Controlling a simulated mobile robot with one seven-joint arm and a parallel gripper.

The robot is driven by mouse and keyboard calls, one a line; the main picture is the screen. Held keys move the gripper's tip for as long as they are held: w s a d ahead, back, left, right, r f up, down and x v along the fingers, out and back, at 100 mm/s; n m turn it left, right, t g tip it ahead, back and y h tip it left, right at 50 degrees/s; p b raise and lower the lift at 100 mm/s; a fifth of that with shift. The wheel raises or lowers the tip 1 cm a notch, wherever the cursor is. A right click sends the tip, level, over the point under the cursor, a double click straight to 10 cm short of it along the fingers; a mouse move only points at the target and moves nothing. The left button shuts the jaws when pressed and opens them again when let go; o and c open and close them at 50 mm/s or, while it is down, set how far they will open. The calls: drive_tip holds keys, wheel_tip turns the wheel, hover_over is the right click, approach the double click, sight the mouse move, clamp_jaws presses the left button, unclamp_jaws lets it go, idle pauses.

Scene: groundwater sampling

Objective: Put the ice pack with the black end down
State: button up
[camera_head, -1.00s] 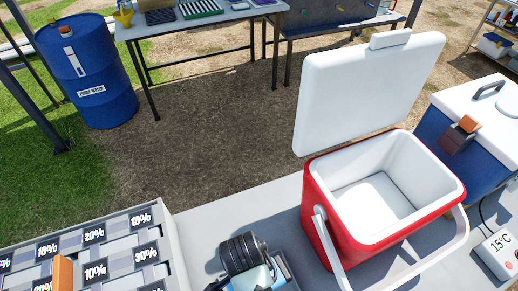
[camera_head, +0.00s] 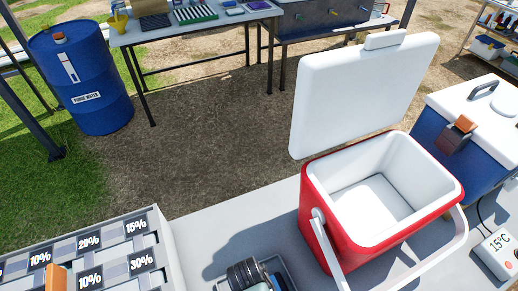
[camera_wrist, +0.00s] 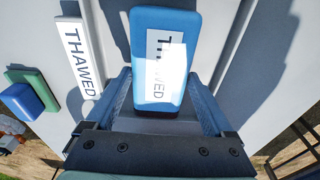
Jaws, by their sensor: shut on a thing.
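The ice pack (camera_wrist: 166,25) is a light blue block with a white label, partly washed out by glare, in the middle of the wrist view. My gripper (camera_wrist: 163,88) is shut on it, one finger along each side. The pack's near end faces the palm in shadow; I cannot tell clearly which end is black. In the head view only a bit of light blue shows at the bottom edge, beside a dark ribbed part.
A white sign reading THAWED (camera_wrist: 77,58) lies left of the pack, beside green (camera_wrist: 36,92) and blue (camera_wrist: 20,101) blocks. An open, empty red cooler (camera_head: 315,215) stands on the grey table. A compartment tray with percentage labels (camera_head: 165,268) is at lower left.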

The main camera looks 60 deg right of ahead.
drive_tip(key=shift+f, duration=0.1)
drive_tip(key=o, duration=1.5)
drive_tip(key=shift+c, duration=0.2)
wheel_tip(320, 180, up, 12)
drive_tip(key=a+p, duration=0.1)
drive_tip(key=shift+w, duration=0.35)
drive_tip(key=shift+a, duration=0.1)
